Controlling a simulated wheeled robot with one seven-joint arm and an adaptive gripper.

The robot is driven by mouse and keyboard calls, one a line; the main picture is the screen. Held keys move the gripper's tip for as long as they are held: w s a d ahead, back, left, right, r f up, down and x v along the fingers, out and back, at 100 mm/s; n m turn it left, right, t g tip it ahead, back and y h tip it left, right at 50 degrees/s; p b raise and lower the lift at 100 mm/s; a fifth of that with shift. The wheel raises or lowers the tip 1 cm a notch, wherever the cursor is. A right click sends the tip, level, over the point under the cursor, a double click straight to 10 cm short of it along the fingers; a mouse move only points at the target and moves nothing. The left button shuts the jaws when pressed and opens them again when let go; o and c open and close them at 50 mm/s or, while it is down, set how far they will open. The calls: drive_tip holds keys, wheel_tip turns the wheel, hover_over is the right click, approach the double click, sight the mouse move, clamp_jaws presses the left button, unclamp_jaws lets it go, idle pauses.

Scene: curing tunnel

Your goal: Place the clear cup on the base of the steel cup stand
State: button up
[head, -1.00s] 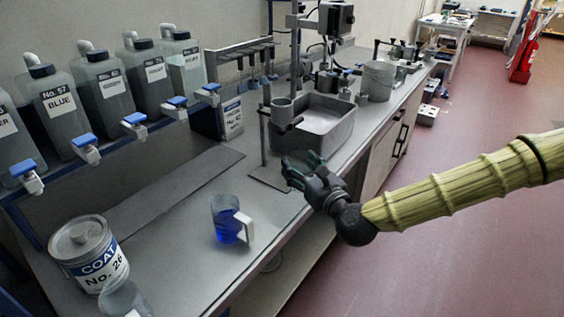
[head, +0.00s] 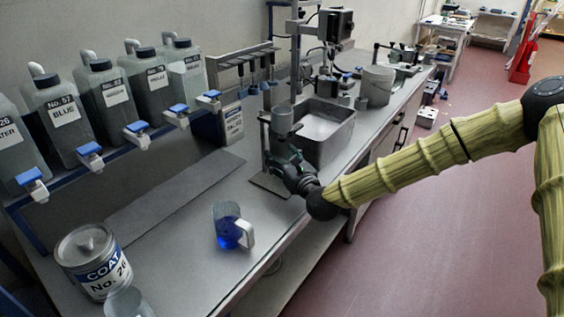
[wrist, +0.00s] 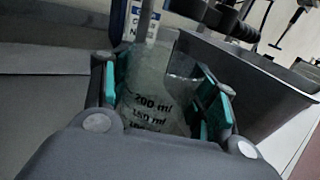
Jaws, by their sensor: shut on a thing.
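My gripper (head: 281,157) is shut on the clear cup (wrist: 150,92), which shows dark millilitre marks between the teal finger pads (wrist: 215,100) in the wrist view. In the head view my gripper's fingers largely hide the cup. The steel cup stand has a thin post (head: 264,135), a flat base plate (head: 268,187) and a grey metal cup (head: 281,122) held up on its arm. My gripper is at the stand, below that metal cup and above or over the base plate. I cannot tell whether the clear cup touches the plate.
A grey basin (head: 335,150) stands just behind the stand. A beaker of blue liquid (head: 226,226) with a white handle and a coat tin (head: 92,262) are nearer on the bench. Tapped bottles (head: 110,92) line the left. The bench between the beaker and stand is clear.

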drive_tip(key=shift+f, duration=0.95)
drive_tip(key=shift+f, duration=0.15)
drive_tip(key=o, duration=0.9)
drive_tip(key=shift+r, duration=0.25)
drive_tip(key=b+v, duration=0.1)
drive_tip(key=v, duration=1.1)
drive_tip(key=shift+b, duration=0.35)
